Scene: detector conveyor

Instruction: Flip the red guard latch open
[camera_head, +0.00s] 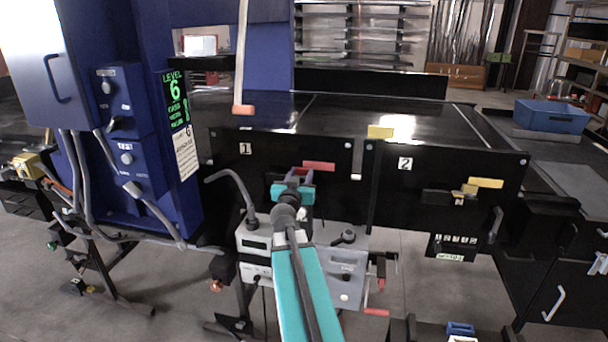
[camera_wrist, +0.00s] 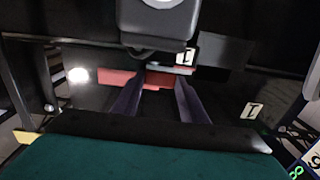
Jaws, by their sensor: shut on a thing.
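The red guard latch (camera_head: 320,166) is a flat red bar on the upper part of the black panel marked 1. In the wrist view the red latch (camera_wrist: 118,78) runs sideways across the dark panel, and part of it shows between the fingertips. My gripper (camera_head: 303,174) reaches the latch's left end in the head view. In the wrist view my gripper (camera_wrist: 160,82) has its two dark fingers on either side of the red piece, shut on it. The exact contact is dark and partly hidden by the fingers and wrist.
A grey control box (camera_head: 345,262) with knobs stands below panel 1, close under my arm. Panel 2 (camera_head: 412,190), right, carries a yellow latch (camera_head: 486,183). A blue cabinet (camera_head: 130,150) with cables stands left. A blue bin (camera_head: 550,116) sits far right.

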